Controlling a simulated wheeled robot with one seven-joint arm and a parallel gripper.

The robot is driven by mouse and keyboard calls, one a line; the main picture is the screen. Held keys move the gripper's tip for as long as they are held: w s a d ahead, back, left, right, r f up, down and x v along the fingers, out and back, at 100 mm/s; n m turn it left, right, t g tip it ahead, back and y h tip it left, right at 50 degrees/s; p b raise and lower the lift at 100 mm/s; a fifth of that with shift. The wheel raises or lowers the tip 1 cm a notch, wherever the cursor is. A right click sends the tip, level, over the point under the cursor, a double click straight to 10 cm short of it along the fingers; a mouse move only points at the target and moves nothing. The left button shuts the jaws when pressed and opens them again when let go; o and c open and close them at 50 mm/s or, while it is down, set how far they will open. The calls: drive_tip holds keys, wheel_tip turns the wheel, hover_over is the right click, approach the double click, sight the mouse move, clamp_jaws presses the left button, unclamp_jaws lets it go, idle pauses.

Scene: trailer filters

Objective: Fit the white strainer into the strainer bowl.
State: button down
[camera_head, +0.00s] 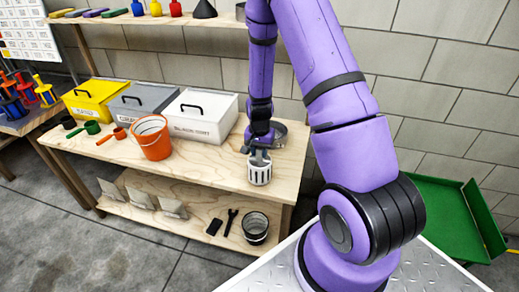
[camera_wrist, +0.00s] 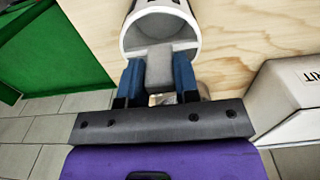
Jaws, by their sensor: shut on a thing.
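The white strainer (camera_head: 260,174) is a slotted cup near the front right of the wooden bench, roughly upright. My gripper (camera_head: 260,154) is above it, with its fingers shut on the grey tab at its top. In the wrist view the blue fingers of my gripper (camera_wrist: 158,72) press on both sides of this tab, and the open white rim of the strainer (camera_wrist: 128,42) faces the camera. I cannot tell whether its base touches the bench. A round grey metal dish (camera_head: 279,132), perhaps the strainer bowl, lies behind my gripper, partly hidden by the arm.
An orange bucket (camera_head: 152,138), a white bin (camera_head: 201,116), a grey bin (camera_head: 145,103) and a yellow bin (camera_head: 90,99) stand to the left. A dark bucket (camera_head: 255,228) and a wrench (camera_head: 230,222) are on the lower shelf. The bench front between orange bucket and strainer is clear.

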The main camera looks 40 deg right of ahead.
drive_tip(key=shift+f, duration=0.5)
drive_tip(key=c, duration=0.8)
unclamp_jaws()
drive_tip(key=shift+c, duration=0.2)
